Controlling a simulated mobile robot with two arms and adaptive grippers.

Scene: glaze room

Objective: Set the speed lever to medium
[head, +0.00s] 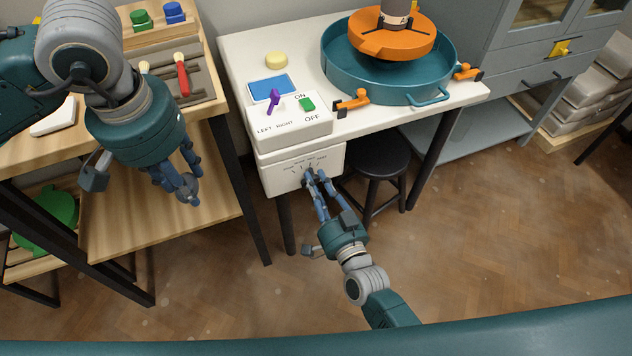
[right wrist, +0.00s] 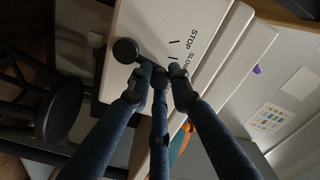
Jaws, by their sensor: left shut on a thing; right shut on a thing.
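The speed lever is a black lever with a round knob (right wrist: 125,51) on the front panel (head: 283,179) of the white wheel table. The panel has a row of small printed marks, and STOP and SLOW can be read in the right wrist view. My right gripper (head: 311,178) is shut on the lever. Its fingers hide most of the lever in the head view, so which mark it points to cannot be told. My left gripper (head: 184,192) is shut, fingers bunched, beside the wooden shelf unit. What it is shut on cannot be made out.
Above the panel are a purple lever (head: 273,99) marked LEFT and RIGHT and a green switch (head: 307,104) marked ON and OFF. A teal basin (head: 334,72) with an orange wheel head (head: 372,41) stands behind. A black stool (head: 377,165) is close right of my right gripper.

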